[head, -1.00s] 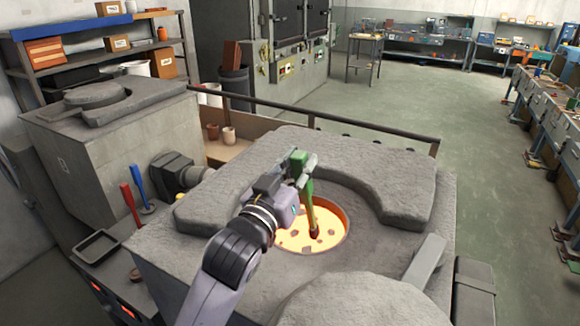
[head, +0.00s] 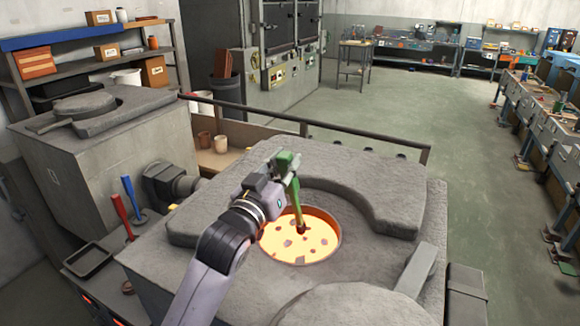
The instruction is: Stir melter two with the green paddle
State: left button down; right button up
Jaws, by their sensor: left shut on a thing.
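My left gripper (head: 279,172) is shut on the green paddle (head: 295,203) near its top. The paddle leans slightly, and its darkened lower end is in the glowing yellow melt (head: 290,248) inside the open round mouth of the near melter (head: 240,282). Several darker lumps float on the melt. The submerged end of the paddle is hidden. No number shows on this melter. My right gripper is not in view.
Red (head: 122,215) and blue (head: 132,192) handled tools stand left of the melter, near a black tray (head: 87,259). A second grey melter (head: 105,140) stands behind left. A dark rail (head: 310,122) runs behind. Open floor (head: 400,110) lies beyond.

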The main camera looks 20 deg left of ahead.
pick_arm(q)
jog(key=shift+s+d+r, duration=0.1)
jog(key=shift+r, duration=0.1)
notch_tip(320, 180, up, 2)
jog(key=shift+r+p, duration=0.2)
jog(key=shift+p, duration=0.3)
jog(key=shift+r, duration=4.2)
